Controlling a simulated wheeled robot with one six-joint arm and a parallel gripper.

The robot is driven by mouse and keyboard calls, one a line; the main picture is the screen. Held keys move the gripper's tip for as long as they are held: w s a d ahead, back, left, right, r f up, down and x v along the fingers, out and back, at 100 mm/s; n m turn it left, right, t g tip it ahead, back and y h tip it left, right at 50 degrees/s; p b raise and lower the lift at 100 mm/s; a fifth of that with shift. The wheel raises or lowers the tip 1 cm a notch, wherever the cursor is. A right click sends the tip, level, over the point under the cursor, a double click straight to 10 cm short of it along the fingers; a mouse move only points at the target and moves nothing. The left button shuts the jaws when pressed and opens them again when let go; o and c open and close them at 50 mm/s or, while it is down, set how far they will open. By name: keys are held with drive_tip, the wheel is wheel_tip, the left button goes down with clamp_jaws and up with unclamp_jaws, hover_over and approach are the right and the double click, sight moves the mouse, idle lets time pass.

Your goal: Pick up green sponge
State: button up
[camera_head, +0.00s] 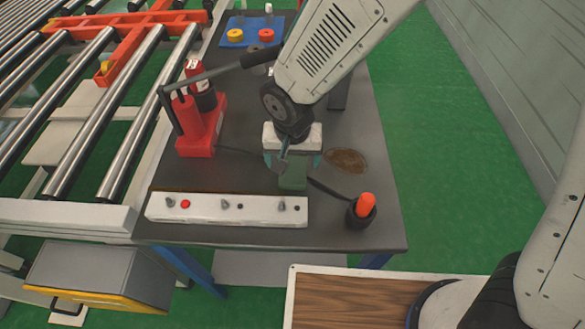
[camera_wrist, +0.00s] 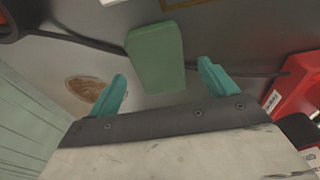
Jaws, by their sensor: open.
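The green sponge (camera_head: 293,175) lies on the dark grey table (camera_head: 370,120), behind the white control panel. In the wrist view the green sponge (camera_wrist: 156,57) is a green block just ahead of the fingers, centred slightly left of the middle of the gap. My gripper (camera_head: 293,160) hangs over the table at the sponge's far side, with its teal fingers spread. In the wrist view my gripper (camera_wrist: 163,85) is open and empty, and the sponge lies beyond the fingertips. The height gap between fingers and sponge is hard to tell.
A white panel with knobs (camera_head: 225,208) runs along the near edge. A black cup with an orange-topped item (camera_head: 362,210) stands right. A red device (camera_head: 203,125) stands left. A black cable (camera_wrist: 85,43) passes by the sponge. A brown stain (camera_head: 346,160) lies right.

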sight(292, 167)
drive_tip(key=shift+w+f, duration=0.2)
drive_tip(key=shift+f, duration=1.15)
drive_tip(key=c, duration=1.1)
drive_tip(key=shift+o, duration=0.2)
drive_tip(key=shift+r, duration=0.15)
wheel_tip(292, 167, up, 10)
drive_tip(key=shift+o, duration=0.2)
